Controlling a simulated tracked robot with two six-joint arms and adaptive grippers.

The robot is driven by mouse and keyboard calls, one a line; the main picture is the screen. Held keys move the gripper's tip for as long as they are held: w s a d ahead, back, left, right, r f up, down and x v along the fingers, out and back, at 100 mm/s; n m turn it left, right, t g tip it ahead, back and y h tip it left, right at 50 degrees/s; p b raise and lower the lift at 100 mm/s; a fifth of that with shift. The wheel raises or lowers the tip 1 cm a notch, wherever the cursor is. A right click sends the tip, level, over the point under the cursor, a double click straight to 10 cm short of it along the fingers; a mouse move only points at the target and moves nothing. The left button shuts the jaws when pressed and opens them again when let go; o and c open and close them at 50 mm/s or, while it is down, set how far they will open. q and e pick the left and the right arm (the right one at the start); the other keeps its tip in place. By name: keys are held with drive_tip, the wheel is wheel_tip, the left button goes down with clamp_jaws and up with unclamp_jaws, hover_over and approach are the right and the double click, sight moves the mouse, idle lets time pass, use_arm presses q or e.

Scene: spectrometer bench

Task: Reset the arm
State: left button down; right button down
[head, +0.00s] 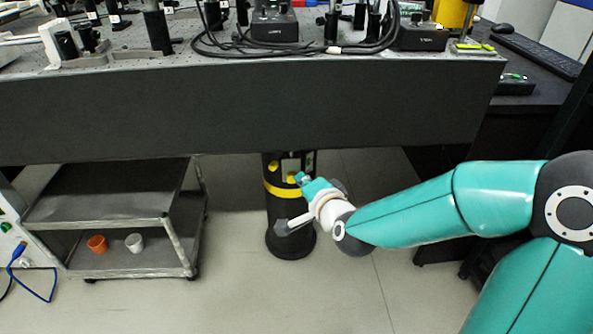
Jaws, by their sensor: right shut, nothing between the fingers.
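My right arm (405,213) is teal and comes in from the right edge. It reaches left, below the front edge of the bench. My right gripper (290,205) is at its end, in front of a black post with a yellow band (275,190). The gripper looks small and partly turned away. It is shut and holds nothing. I cannot tell from this view whether it touches the post. My left arm and left gripper are not in view.
The optical bench (240,105) spans the top, with black cables (300,47) and instruments on it. A metal cart (120,215) at left holds an orange cup (97,244) and a white cup (134,243). A dark desk with a keyboard (540,55) stands at right. Open floor (235,290) lies below.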

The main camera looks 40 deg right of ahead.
drive_tip(key=s+a+f+n+g+y, duration=0.15)
drive_tip(key=a+f, duration=0.25)
drive_tip(key=f, duration=0.4)
drive_tip(key=s+a+f+n+g+y, duration=0.1)
drive_tip(key=s+a+f+g, duration=0.15)
drive_tip(key=f, duration=0.55)
drive_tip(key=s+a+f+n+g+y, duration=0.15)
drive_tip(key=a+f, duration=0.25)
drive_tip(key=f, duration=0.4)
drive_tip(key=s+a+f+n+g+y, duration=0.3)
drive_tip(key=s+a+f+n+g, duration=0.6)
drive_tip(key=s+f, duration=0.4)
wheel_tip(320, 180, up, 36)
drive_tip(key=s+a+n+t+p, duration=0.1)
drive_tip(key=p, duration=3.4)
drive_tip(key=shift+s+a+r+n+p, duration=0.15)
drive_tip(key=shift+r+n+p, duration=0.15)
drive_tip(key=shift+n, duration=0.1)
drive_tip(key=shift+f, duration=0.1)
drive_tip(key=c, duration=1.9)
unclamp_jaws()
drive_tip(key=shift+s, duration=0.1)
